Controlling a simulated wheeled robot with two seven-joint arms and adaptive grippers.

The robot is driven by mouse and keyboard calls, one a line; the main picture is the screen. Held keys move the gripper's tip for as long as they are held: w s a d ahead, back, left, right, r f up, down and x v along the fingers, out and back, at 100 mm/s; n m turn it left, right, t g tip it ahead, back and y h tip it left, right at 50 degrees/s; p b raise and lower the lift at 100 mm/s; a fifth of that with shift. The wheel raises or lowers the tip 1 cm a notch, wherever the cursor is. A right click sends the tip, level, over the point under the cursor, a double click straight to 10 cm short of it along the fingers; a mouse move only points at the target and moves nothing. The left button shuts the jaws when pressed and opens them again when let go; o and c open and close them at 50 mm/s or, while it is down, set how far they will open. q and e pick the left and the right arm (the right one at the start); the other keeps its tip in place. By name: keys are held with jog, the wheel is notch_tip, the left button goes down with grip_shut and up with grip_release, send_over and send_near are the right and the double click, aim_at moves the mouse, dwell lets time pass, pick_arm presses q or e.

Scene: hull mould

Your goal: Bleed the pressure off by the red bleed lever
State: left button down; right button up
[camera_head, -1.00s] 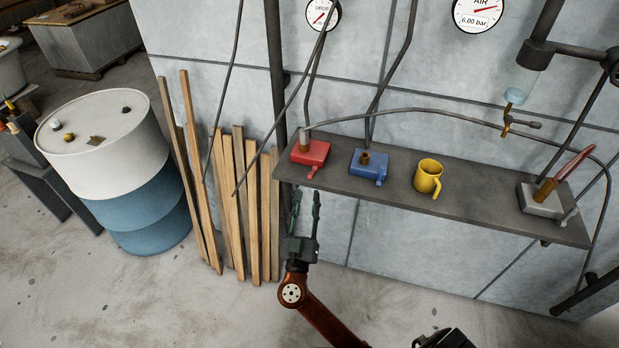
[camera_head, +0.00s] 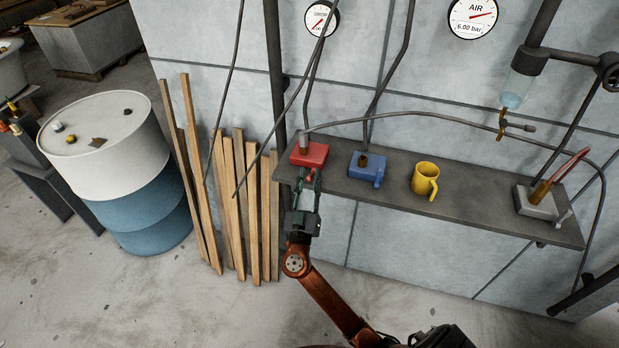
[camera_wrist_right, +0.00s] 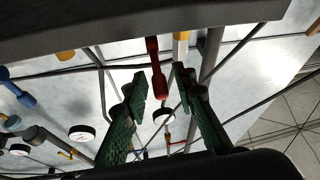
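A red valve block (camera_head: 309,154) sits at the left end of the grey shelf, with a short red lever (camera_head: 310,176) at its front. My right gripper (camera_head: 309,182) is at the shelf's front edge, just in front of this block. In the right wrist view the red lever (camera_wrist_right: 154,72) hangs between the two green fingertips of the right gripper (camera_wrist_right: 160,82). The fingers are apart, with a gap on each side of the lever. Whether a finger touches it cannot be told. My left gripper is out of view.
On the grey shelf (camera_head: 460,208) stand a blue valve block (camera_head: 366,169), a yellow mug (camera_head: 424,178) and a grey block (camera_head: 536,203) with a red hose or handle. The air gauge (camera_head: 474,17) reads 6.00 bar. Wooden planks (camera_head: 240,200) and a drum (camera_head: 130,190) stand left.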

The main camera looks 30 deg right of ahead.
grip_shut()
dwell(0.3)
jog(key=shift+w, duration=0.1)
